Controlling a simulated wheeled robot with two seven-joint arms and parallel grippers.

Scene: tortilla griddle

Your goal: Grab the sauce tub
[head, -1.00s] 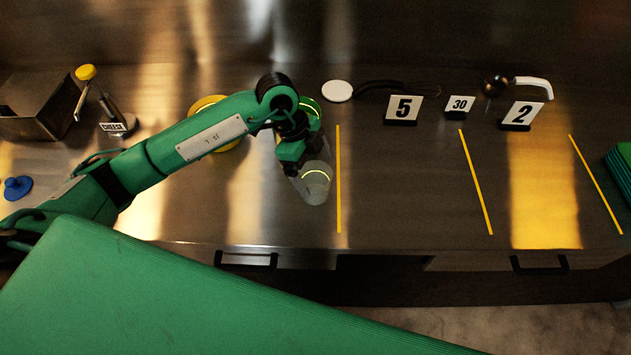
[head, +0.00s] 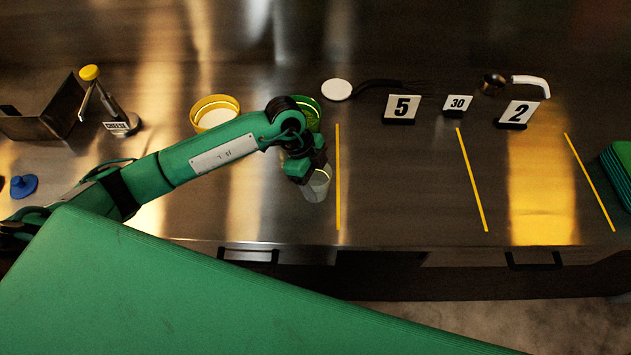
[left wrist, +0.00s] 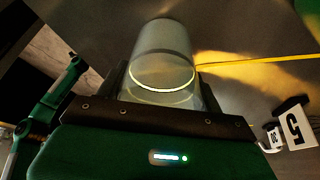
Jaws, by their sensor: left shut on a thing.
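A clear, see-through cylindrical tub (head: 318,187) with a pale yellow ring, apparently the sauce tub, stands on the steel counter just left of the first yellow line. My left gripper (head: 305,174) reaches it from above and behind and partly covers it. In the left wrist view the tub (left wrist: 163,45) lies between the two fingers of the left gripper (left wrist: 160,98), one finger on each side, and the gripper is shut on it. I cannot tell whether the tub's base touches the counter. My right gripper is not in view.
A yellow-rimmed round container (head: 216,103) and a green one (head: 309,106) stand behind the arm. Number cards 5 (head: 402,108), 30 (head: 457,105) and 2 (head: 518,113) stand at the back right. The front middle counter is clear.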

